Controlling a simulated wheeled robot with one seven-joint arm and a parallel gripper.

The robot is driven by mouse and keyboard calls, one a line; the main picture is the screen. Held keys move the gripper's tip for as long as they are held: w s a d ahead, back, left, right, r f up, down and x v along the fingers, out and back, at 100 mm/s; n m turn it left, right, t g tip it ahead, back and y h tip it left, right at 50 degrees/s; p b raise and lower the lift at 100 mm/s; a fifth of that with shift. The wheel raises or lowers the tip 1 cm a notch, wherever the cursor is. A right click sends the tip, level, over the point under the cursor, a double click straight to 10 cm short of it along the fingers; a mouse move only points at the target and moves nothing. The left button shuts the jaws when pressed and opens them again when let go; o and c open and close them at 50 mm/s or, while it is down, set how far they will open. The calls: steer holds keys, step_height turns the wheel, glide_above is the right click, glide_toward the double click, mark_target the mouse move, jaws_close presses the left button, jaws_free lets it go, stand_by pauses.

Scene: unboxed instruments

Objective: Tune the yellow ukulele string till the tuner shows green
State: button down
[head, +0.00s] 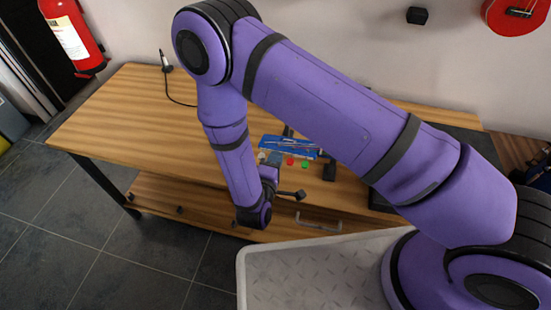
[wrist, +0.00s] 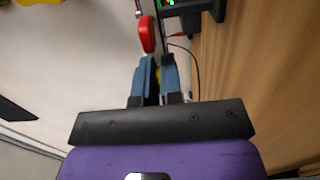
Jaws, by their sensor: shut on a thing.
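My gripper (wrist: 154,72) has two blue fingers shut on a small yellow peg (wrist: 158,74), mostly hidden between them in the wrist view. A red peg (wrist: 147,34) sits just beyond the fingertips. In the head view, a red peg (head: 290,161) and a green peg (head: 305,164) show beside a blue flat item (head: 285,145) on the table; my arm hides part of this area. At the top of the wrist view, a dark device (wrist: 190,8) has small green marks beside it, cut off by the frame. I cannot read any tuner display.
The wooden table (head: 120,110) is clear on its left, apart from a black cable (head: 172,92). A red fire extinguisher (head: 68,35) is on the left. A drawer handle (head: 318,224) juts below the table's front.

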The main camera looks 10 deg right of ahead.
steer(key=shift+n, duration=0.3)
steer(key=n, duration=0.5)
steer(key=shift+t, duration=0.3)
steer(key=n, duration=0.7)
steer(key=n+y, duration=0.1)
steer(key=n, duration=0.4)
steer(key=shift+n+t, duration=0.3)
steer(key=shift+n, duration=0.1)
steer(key=n, duration=0.5)
steer(key=shift+y, duration=0.3)
steer(key=c, duration=1.3)
jaws_free()
steer(key=shift+o, duration=0.2)
